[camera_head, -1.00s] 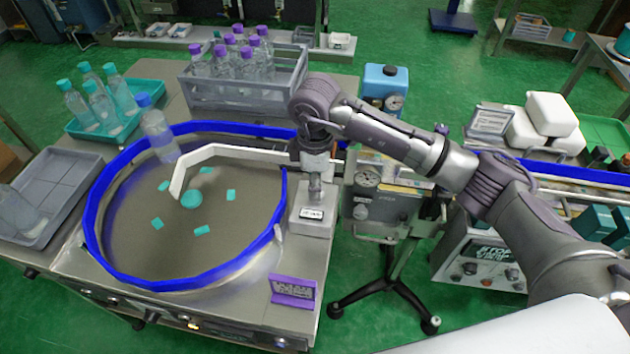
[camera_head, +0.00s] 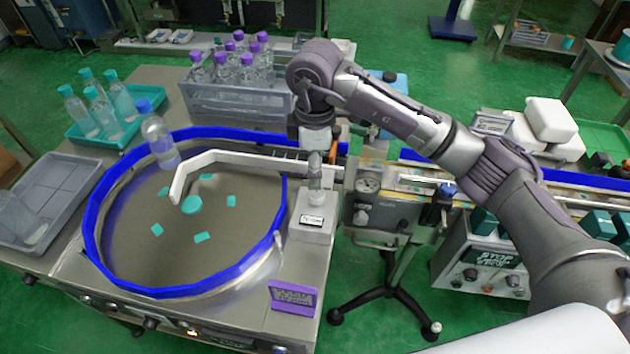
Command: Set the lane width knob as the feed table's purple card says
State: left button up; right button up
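The round feed table (camera_head: 240,245) has a blue rim and stands at the left. Its purple card (camera_head: 293,298) is at the front right corner; its writing is too small to read. A grey block (camera_head: 312,232) with a small label stands at the table's right edge, with an upright metal post or knob (camera_head: 315,184) on top. A pale angled guide rail (camera_head: 215,157) reaches from there over the table. My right gripper (camera_head: 315,160) points down right above the post; its fingertips are too small to tell open from shut, or touching from apart. My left gripper is out of view.
A grey crate (camera_head: 235,98) of purple-capped bottles and a teal tray (camera_head: 98,135) stand behind. A conveyor (camera_head: 575,178) runs right, partly behind my arm.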

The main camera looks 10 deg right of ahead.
notch_tip(320, 180, up, 5)
jog(key=shift+r, duration=0.1)
dwell(0.5)
